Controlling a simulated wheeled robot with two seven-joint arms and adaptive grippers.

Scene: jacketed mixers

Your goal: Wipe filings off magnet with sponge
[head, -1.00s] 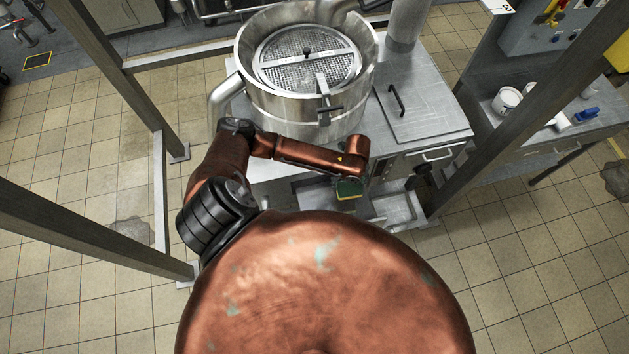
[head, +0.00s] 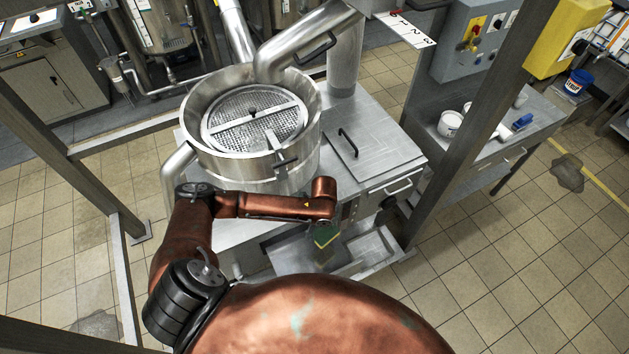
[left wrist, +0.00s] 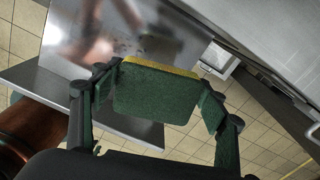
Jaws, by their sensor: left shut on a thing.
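My left gripper (head: 323,229) is shut on a sponge (head: 326,236) in front of the steel machine. In the left wrist view the sponge (left wrist: 155,92) has a dark green face and a yellow edge, and sits between the two fingers of the left gripper (left wrist: 155,98). Beyond it is a shiny steel plate (left wrist: 75,35) with dark specks near the sponge's upper edge; it looks like the magnet with filings. The sponge overlaps the plate in the picture, but I cannot tell whether they touch. My right gripper is not in view.
A round steel sieve vessel (head: 192,140) with a grate stands on the machine, close behind my left arm. Steel trays (head: 370,248) stick out low at the front. A frame post (head: 450,120) stands at the right.

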